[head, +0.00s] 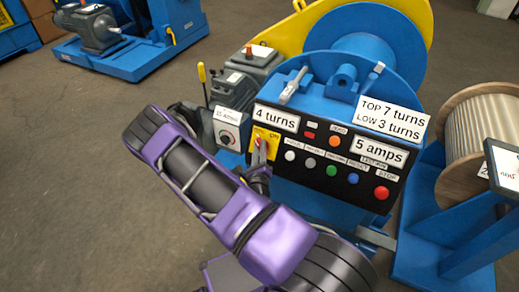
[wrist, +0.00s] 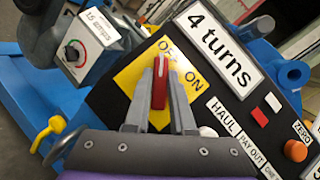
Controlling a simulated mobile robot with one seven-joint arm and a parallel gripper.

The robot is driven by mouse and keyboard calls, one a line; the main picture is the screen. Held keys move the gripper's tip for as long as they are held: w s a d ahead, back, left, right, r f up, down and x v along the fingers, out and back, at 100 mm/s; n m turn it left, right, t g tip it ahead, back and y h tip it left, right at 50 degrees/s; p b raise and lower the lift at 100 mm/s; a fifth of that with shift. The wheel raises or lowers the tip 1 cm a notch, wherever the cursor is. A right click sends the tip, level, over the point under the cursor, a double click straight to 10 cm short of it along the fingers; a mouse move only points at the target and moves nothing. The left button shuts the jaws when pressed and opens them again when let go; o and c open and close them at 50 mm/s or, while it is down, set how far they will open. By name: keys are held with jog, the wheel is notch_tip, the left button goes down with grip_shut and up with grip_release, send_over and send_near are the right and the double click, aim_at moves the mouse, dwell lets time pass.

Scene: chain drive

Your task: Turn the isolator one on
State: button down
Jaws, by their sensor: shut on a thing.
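The isolator is a red handle (wrist: 159,90) on a yellow plate (wrist: 128,78) marked OFF and ON, on the black control panel. In the wrist view the handle points up the picture, its top near the OFF mark; ON is to its lower right. My gripper (wrist: 161,76) is shut on the handle, one grey finger on each side. In the head view my gripper (head: 260,150) reaches the yellow plate (head: 274,140) at the panel's left end, and the fingers hide most of the handle.
The panel (head: 318,175) carries several coloured buttons, including a red stop button (head: 381,192). A grey box with a dial (head: 228,134) stands close left of the plate. A blue winch drum (head: 372,40) is behind, and a cable reel (head: 485,130) is at right.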

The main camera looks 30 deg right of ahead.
jog(key=shift+f+m, duration=0.1)
jog(key=shift+m, duration=0.3)
jog(key=m+g+h, duration=0.3)
jog(key=m, duration=0.5)
jog(key=m+g+h+b, duration=0.1)
jog(key=m+g+h, duration=0.2)
jog(key=m, duration=0.5)
jog(key=m+g+h+b, duration=0.1)
jog(key=m+g+h, duration=0.2)
jog(key=m+g, duration=0.2)
jog(key=shift+w+a+m, duration=0.1)
jog(key=shift+m, duration=0.65)
jog(key=shift+w+a+m, duration=0.1)
jog(key=shift+m, duration=0.65)
jog(key=shift+m+g, duration=0.4)
jog(key=c, duration=0.8)
grip_release()
jog(key=shift+o, duration=0.2)
jog(key=v, duration=1.7)
jog(key=shift+a+p, duration=0.15)
jog(key=shift+p, duration=0.15)
